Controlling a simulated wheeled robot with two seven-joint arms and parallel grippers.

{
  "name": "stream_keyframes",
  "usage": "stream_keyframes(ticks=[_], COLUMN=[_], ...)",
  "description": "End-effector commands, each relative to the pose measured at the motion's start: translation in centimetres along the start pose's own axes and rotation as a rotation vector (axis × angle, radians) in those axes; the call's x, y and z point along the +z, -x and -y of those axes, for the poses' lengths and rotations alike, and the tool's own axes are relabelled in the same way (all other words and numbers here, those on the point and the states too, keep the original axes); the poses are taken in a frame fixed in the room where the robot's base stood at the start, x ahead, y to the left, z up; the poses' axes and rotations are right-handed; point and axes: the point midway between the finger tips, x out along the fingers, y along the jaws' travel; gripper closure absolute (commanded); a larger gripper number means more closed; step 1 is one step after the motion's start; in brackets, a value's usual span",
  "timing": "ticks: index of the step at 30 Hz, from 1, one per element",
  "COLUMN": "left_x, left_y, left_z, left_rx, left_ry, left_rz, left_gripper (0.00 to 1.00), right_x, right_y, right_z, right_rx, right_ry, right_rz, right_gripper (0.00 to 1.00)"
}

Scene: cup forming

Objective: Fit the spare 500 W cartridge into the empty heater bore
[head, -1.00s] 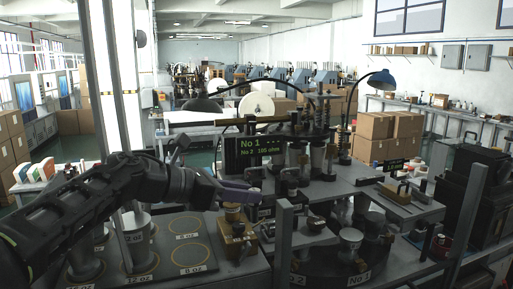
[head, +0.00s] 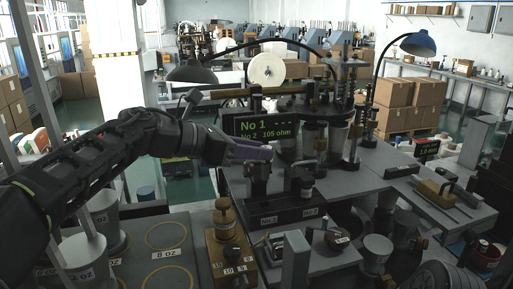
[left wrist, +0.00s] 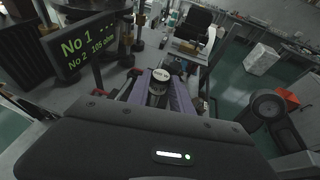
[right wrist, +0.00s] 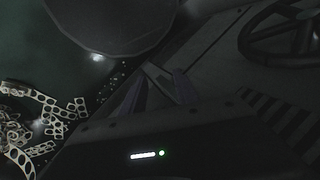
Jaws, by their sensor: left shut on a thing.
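My left gripper (head: 262,152) is at the dark stand (head: 287,212) marked No.1 and No.2, on the No.1 side. In the head view a dark cylindrical piece (head: 258,176) shows just below the fingers. I cannot tell whether the held cylinder is seated. The bore itself is hidden. The display (head: 265,131) reads No 1 with dashes and No 2 105 ohm. My right gripper (right wrist: 158,88) appears open and empty.
A brass-coloured block with a knob (head: 224,232) stands left of the stand. A plate with ringed cup places (head: 160,252) lies further left. A brass-handled piece (head: 437,192) lies on the right of the bench. A desk lamp (head: 417,45) arches behind.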

Motion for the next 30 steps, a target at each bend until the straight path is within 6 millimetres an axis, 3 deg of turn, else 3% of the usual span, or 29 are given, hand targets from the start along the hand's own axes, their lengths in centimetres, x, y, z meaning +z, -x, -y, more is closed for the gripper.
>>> stream_keyframes(ticks=[6, 24, 30], left_x=[0.0, -4.7, -5.3], left_y=[0.2, -1.6, -1.8], left_z=[0.0, 0.0, 0.0], left_rx=[0.001, 0.001, 0.001], left_ry=[0.001, 0.001, 0.000], left_rz=[0.005, 0.005, 0.005], left_gripper=[1.00, 1.00, 1.00], right_x=[0.0, -0.3, -0.4], right_y=[-0.1, -3.8, -4.3], right_z=[0.0, -0.8, -0.9], right_rx=[0.000, -0.012, -0.015], right_ry=[0.000, 0.007, 0.009], right_rz=[-0.001, -0.014, -0.017], right_gripper=[0.64, 0.64, 0.64])
